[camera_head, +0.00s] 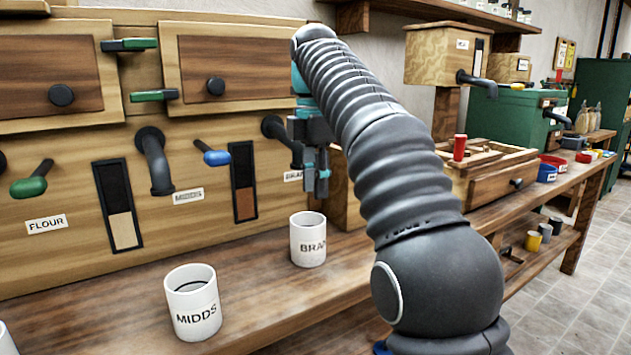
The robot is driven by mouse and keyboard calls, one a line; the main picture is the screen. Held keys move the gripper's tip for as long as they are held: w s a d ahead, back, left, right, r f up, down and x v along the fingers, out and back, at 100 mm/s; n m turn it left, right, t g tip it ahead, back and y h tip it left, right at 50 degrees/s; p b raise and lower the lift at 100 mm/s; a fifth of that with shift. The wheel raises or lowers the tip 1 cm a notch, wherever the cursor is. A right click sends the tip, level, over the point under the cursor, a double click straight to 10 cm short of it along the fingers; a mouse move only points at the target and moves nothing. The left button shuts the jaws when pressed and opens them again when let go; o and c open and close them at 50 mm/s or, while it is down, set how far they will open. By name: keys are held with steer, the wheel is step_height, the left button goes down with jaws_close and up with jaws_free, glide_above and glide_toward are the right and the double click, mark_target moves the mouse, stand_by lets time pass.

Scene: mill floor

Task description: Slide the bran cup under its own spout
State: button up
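The white bran cup (308,252) stands upright on the wooden bench. Its BRAN lettering faces me. A small label (292,176), partly covered by my gripper, seems to read BRAN on the wooden cabinet front. A dark spout (274,127) beside that label is partly hidden behind my gripper, so its mouth does not show. My gripper (316,190) points down above the bran cup, with its fingertips a little over the rim and apparently not touching it. The fingers look close together, but their gap is unclear. Nothing shows held between them.
A white MIDDS cup (193,316) stands at front left of the bran cup. The middlings spout (158,168) and the blue-handled lever (213,157) stick out of the cabinet. Another white cup is cut off at the left edge. Bare bench (250,290) lies between the two cups.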

mark_target(316, 264)
step_height(316, 264, down, 14)
steer(key=b, duration=0.5)
steer(key=shift+r, duration=0.1)
stand_by(0.5)
jaws_close()
